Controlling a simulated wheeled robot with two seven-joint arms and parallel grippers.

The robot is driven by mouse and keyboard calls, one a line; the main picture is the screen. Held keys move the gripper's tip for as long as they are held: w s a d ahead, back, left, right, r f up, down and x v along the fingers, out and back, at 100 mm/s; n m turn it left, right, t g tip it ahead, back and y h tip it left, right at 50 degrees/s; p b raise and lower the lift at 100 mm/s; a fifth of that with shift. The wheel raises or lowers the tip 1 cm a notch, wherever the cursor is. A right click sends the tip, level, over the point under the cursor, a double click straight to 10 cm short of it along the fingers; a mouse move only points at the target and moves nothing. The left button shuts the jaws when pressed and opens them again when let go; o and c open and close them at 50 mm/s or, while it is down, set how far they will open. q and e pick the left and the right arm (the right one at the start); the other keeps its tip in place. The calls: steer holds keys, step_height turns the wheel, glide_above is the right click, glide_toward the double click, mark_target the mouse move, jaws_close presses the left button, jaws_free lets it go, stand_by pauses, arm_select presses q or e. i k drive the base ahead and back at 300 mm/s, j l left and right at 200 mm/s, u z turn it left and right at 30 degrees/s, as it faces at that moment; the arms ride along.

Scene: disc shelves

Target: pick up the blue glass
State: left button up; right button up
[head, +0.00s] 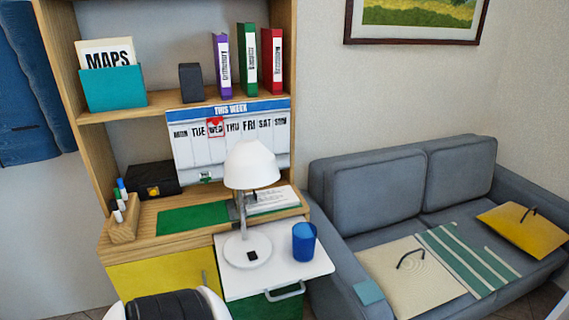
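The blue glass (304,243) stands upright on a white surface (318,264) at the right end of the desk. It is just right of the white lamp's base (248,250) and appears apart from it. Neither of my grippers shows clearly in the head view. A white and black rounded shape at the bottom edge left of centre cannot be identified for sure.
The white lamp's shade (252,166) rises left of the glass. A wooden pen holder (122,224) and a green mat (194,217) are further left. A grey sofa (335,262) stands to the right, with a yellow folder (524,230) on it.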

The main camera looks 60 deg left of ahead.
mark_target(304, 234)
steer(key=u, duration=1.7)
